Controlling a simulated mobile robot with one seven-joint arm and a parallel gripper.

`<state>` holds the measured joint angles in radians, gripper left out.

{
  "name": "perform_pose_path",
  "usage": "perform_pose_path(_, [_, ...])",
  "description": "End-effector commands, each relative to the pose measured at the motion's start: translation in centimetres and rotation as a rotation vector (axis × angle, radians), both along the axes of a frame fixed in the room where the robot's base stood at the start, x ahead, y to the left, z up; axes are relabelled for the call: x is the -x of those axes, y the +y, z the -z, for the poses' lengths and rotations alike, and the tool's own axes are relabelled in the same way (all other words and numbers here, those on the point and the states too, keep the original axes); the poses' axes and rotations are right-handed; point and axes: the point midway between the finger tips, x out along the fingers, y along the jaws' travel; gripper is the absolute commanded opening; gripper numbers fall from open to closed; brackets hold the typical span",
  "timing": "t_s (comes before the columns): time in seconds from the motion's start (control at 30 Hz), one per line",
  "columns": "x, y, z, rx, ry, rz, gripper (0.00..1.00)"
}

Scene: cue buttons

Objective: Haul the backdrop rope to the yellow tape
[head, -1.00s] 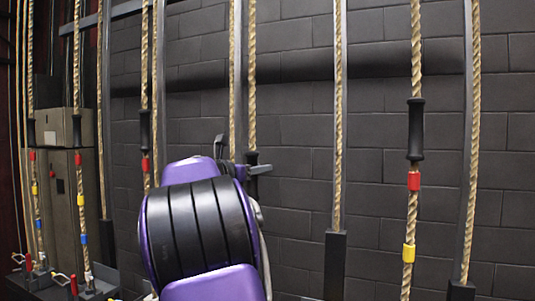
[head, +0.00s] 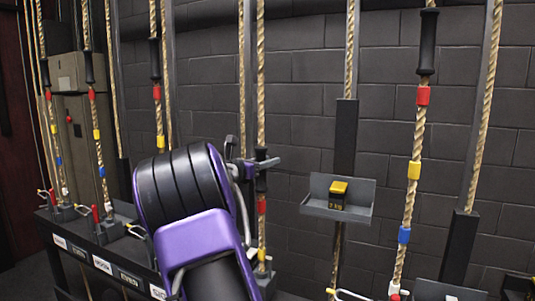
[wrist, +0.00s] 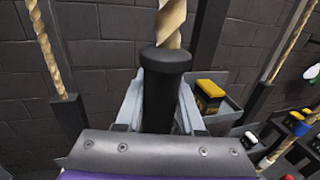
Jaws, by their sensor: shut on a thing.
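My gripper (head: 262,166) is shut on the black handle (wrist: 160,95) of a tan rope (head: 261,90). The wrist view shows the handle upright between both jaws, with the rope rising from its top (wrist: 170,22). Below the gripper in the head view is a red tape band (head: 262,206) on the same rope. I cannot tell from the labels which rope is the backdrop's.
A grey tray with a yellow-topped block (head: 337,193) hangs under a black bar (head: 346,135) to the right. A neighbouring rope has red, yellow (head: 414,170) and blue bands. More ropes and a labelled rail (head: 100,262) are at left. A dark block wall stands behind.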

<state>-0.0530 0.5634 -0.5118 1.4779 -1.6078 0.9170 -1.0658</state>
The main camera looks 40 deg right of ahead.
Motion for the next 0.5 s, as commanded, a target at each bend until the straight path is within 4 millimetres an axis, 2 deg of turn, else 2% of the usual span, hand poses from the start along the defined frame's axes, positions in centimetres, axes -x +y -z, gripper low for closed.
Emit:
perform_pose_path(0.1, [0.04,-0.06,0.52,0.000,0.000,0.001,0.00])
perform_pose_path(0.43, [0.03,-0.06,0.51,0.001,-0.001,0.001,0.00])
perform_pose_path(0.47, [0.03,-0.06,0.51,0.001,-0.001,0.001,0.39])
perform_pose_path(0.5, [0.03,-0.05,0.50,0.001,-0.001,0.001,0.46])
